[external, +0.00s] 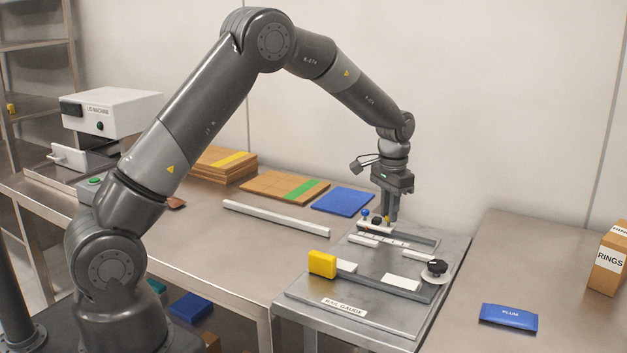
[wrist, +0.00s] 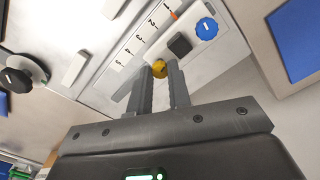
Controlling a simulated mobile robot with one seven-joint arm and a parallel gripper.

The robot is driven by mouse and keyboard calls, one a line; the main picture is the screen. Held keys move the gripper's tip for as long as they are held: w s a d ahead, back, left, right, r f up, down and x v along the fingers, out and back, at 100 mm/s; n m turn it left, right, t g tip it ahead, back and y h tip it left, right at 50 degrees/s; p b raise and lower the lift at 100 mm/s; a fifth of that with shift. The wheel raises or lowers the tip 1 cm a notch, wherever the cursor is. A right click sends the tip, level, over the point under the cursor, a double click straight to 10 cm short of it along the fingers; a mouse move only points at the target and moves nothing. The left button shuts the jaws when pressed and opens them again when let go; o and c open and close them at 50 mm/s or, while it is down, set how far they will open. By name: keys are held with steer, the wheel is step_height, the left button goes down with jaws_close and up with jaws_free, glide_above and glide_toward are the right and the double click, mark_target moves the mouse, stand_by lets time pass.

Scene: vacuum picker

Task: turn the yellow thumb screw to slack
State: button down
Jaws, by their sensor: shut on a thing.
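The yellow thumb screw (wrist: 159,69) shows in the wrist view between the tips of my gripper (wrist: 160,73). My gripper is shut on it, with one finger at each side; the fingers hide part of its edge. The screw sits at the end of a white slider block (wrist: 202,47), beside a black square knob (wrist: 180,44) and a blue round knob (wrist: 207,28). A numbered scale (wrist: 134,42) with a red pointer mark (wrist: 175,15) runs alongside. In the external view my gripper (external: 390,219) points down at the gauge's back end, and the fingers mostly hide the screw.
The rail gauge plate (external: 310,291) carries white bars, a yellow block (external: 322,263) and a black dial knob (external: 437,268). A blue PLUM packet (external: 508,317) and a RINGS box (external: 609,260) lie right. A blue pad (external: 343,201) and long white bar (external: 288,221) lie left.

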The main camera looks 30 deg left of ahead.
steer(key=n, duration=0.7)
steer(key=shift+w, duration=0.1)
steer(key=n, duration=0.3)
steer(key=shift+n, duration=2.1)
steer(key=c, duration=1.3)
jaws_free()
steer(key=shift+c, duration=0.2)
steer(key=shift+r, duration=0.1)
step_height(320, 180, up, 11)
steer(key=shift+f, duration=0.2)
